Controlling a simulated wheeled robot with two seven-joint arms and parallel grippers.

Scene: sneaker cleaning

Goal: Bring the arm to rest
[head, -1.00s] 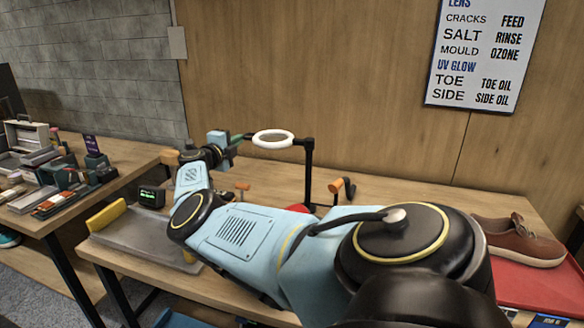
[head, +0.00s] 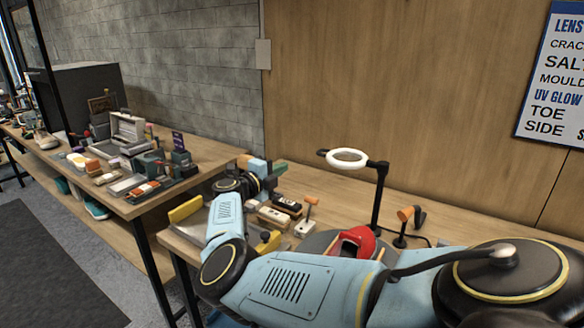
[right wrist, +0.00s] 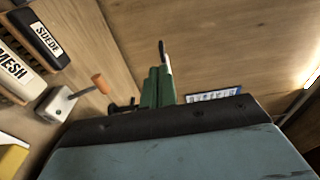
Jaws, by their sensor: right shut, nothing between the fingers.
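My right arm reaches across the lower part of the head view over the table (head: 465,235). Its right gripper (head: 277,168) is at the far end, above the table's back left part, near the brushes. In the right wrist view the right gripper's green fingers (right wrist: 158,88) are together with nothing between them. My left gripper is not in view.
Labelled brushes (head: 287,205) and an orange-handled tool (head: 309,212) lie below the gripper. A second, cluttered table (head: 195,158) is at left.

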